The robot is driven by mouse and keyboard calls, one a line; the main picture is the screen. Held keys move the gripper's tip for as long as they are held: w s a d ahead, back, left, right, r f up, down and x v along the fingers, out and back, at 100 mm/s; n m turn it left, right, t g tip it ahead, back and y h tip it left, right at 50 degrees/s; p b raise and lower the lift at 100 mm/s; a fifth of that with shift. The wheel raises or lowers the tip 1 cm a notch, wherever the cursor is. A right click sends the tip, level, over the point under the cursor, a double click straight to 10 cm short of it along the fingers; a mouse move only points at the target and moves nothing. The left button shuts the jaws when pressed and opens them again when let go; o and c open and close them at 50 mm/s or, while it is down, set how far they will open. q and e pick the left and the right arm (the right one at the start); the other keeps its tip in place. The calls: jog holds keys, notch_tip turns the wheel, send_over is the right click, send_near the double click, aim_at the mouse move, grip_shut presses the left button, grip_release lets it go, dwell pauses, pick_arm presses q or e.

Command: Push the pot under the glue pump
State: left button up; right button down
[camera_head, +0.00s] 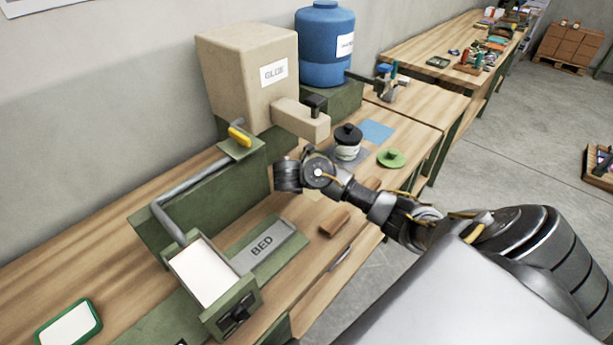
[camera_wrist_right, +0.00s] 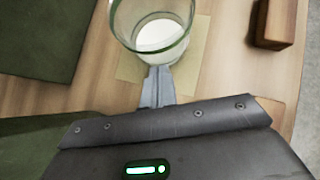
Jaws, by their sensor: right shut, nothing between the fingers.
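A clear glass pot (camera_wrist_right: 150,28) with a greenish rim and something white inside shows at the top of the right wrist view. It stands on or over a pale yellow square (camera_wrist_right: 196,62) on the wooden bench. My right gripper (camera_wrist_right: 158,78) is shut and empty, its fingertips at the pot's near side; I cannot tell whether they touch. In the head view the right hand (camera_head: 288,176) is below the glue pump's nozzle and hides the pot. The glue pump (camera_head: 246,75) is a beige box labelled GLUE, its nozzle block (camera_head: 301,121) jutting right. My left gripper is not in view.
A black-lidded jar (camera_head: 347,142) and a green lid (camera_head: 391,158) lie to the right of the hand. A green-framed lever press (camera_head: 215,275) stands at the left.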

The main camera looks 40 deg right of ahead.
jog(key=a, duration=0.1)
jog(key=s+a+p, duration=0.1)
jog(key=a+p, duration=0.1)
jog(key=shift+s+r, duration=0.25)
jog(key=shift+r, duration=0.05)
jog(key=p+v, duration=0.1)
jog(key=v, duration=0.8)
jog(key=shift+s+a, duration=0.2)
jog(key=shift+s, duration=0.1)
jog(key=shift+r, duration=0.15)
